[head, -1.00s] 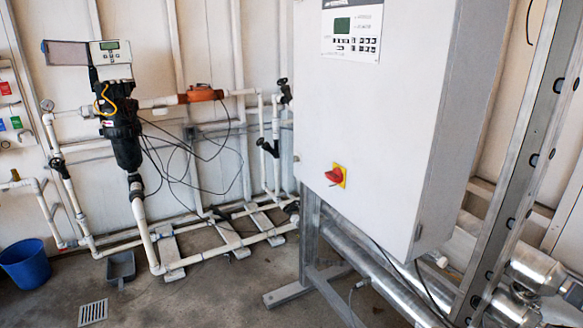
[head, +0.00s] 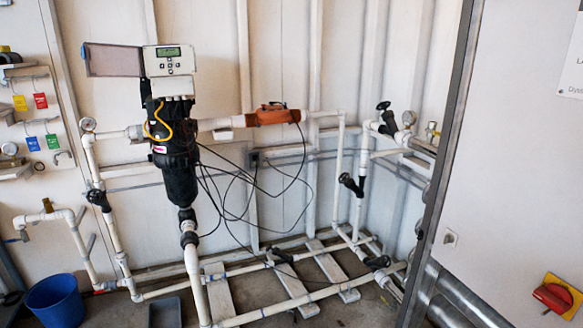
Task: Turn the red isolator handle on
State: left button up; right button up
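The red isolator handle (head: 552,297) sits on a yellow plate near the bottom right corner of the head view. It is mounted on the front of the large light-grey control cabinet (head: 510,190), which fills the right side. The handle looks roughly level, slightly tilted; I cannot read any markings around it. Neither of my grippers shows in the head view.
White pipework with a black filter unit (head: 175,160) and an orange fitting (head: 273,115) stands along the wall. A blue bucket (head: 55,303) and a grey bin (head: 165,312) are on the floor at left. Steel pipes (head: 450,300) run beside the cabinet's lower edge.

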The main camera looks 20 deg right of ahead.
aim_at(556, 297)
jog(key=i+z, duration=0.3)
jog(key=z, duration=0.15)
jog(key=i+j+z, duration=0.2)
jog(key=z, duration=0.2)
jog(key=i+j+z, duration=0.3)
jog(key=z, duration=0.15)
jog(key=i+j+z, duration=0.3)
jog(key=z, duration=0.15)
jog(key=j, duration=0.1)
